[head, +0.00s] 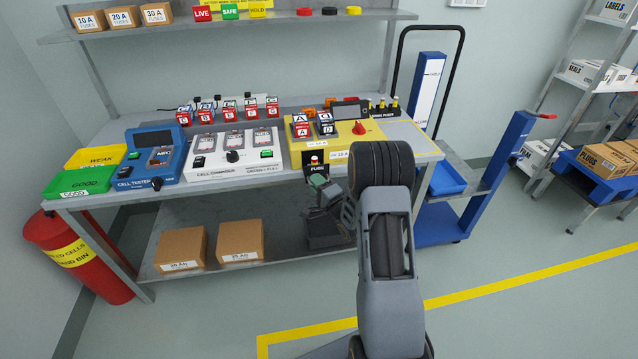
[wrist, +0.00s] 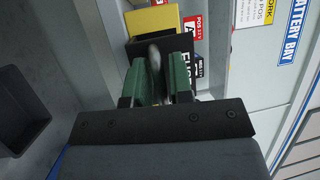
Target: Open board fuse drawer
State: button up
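The yellow fuse board (head: 375,148) stands at the right end of the bench. The drawer front also shows in the wrist view (wrist: 185,52). My gripper (head: 318,181) is low in front of the drawer. In the wrist view its two green fingers (wrist: 158,80) stand apart, with a rounded grey handle (wrist: 154,58) between them. Gaps seem to show beside the handle; firm contact is not visible. The fingers hide part of the drawer front.
The white cell charger (head: 235,155) and blue cell tester (head: 150,160) stand left of the board. A lower shelf (head: 285,240) with two cartons lies below my gripper. A blue trolley (head: 490,175) stands to the right. The floor in front is clear.

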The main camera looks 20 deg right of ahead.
jog(key=shift+s+d, duration=0.1)
jog(key=shift+d, duration=0.25)
jog(key=shift+s+d, duration=0.1)
jog(key=shift+s, duration=0.15)
jog(key=b+v, duration=0.1)
jog(key=v, duration=1.2)
jog(key=shift+a, duration=0.25)
jog(key=shift+s, duration=0.1)
